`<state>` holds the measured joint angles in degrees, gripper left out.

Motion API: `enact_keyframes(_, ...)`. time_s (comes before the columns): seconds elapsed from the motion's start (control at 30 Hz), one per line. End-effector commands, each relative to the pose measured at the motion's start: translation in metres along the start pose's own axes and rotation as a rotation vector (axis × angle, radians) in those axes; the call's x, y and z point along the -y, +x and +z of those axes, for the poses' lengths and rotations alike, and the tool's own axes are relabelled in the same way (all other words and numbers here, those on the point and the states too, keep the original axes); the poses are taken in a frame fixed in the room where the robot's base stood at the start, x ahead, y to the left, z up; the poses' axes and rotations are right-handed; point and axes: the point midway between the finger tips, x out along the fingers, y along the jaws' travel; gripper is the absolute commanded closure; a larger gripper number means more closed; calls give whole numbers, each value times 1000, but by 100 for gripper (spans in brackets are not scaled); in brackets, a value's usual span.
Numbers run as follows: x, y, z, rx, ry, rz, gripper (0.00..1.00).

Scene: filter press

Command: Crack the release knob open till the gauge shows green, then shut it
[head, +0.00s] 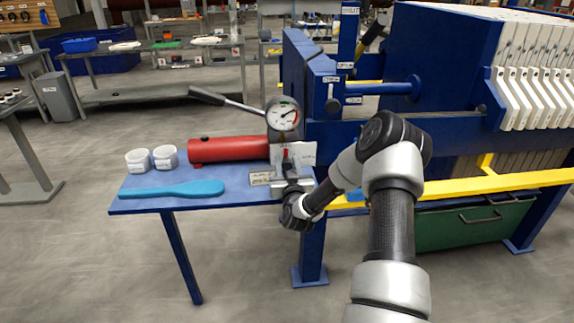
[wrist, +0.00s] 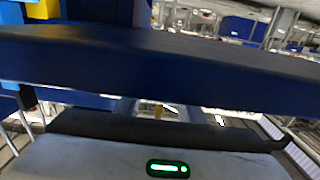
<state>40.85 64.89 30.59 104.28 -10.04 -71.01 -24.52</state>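The round white-faced gauge (head: 283,115) stands above the right end of the red cylinder (head: 228,149). Its dark needle seems to point to the right; the colour zone it is in is too small to tell. My gripper (head: 289,172) is at the metal block (head: 296,154) under the gauge, over the right end of the blue shelf. The release knob cannot be made out; my gripper and wrist cover that spot. In the wrist view the gripper's grey body with a green light fills the bottom, and a dark blue edge hides the fingertips.
A long pump lever (head: 225,101) rises left from beside the gauge. The blue shelf (head: 150,207) bears a light-blue scraper (head: 172,189) and two white cups (head: 138,160). The blue press frame (head: 322,100) stands close on the right, with a yellow rail (head: 450,188) near my arm.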

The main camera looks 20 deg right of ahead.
Motion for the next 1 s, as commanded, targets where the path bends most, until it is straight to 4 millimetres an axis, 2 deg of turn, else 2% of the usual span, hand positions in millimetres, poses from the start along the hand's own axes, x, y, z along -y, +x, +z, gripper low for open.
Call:
enact_keyframes(0.27,0,1,0,0,0,-1,64)
enact_keyframes(0.43,0,1,0,0,0,0,93)
enact_keyframes(0.57,0,1,2,-1,20,-1,93)
enact_keyframes(0.8,-1,1,2,-2,176,0,93)
enact_keyframes(1.0,-1,1,0,0,193,0,93)
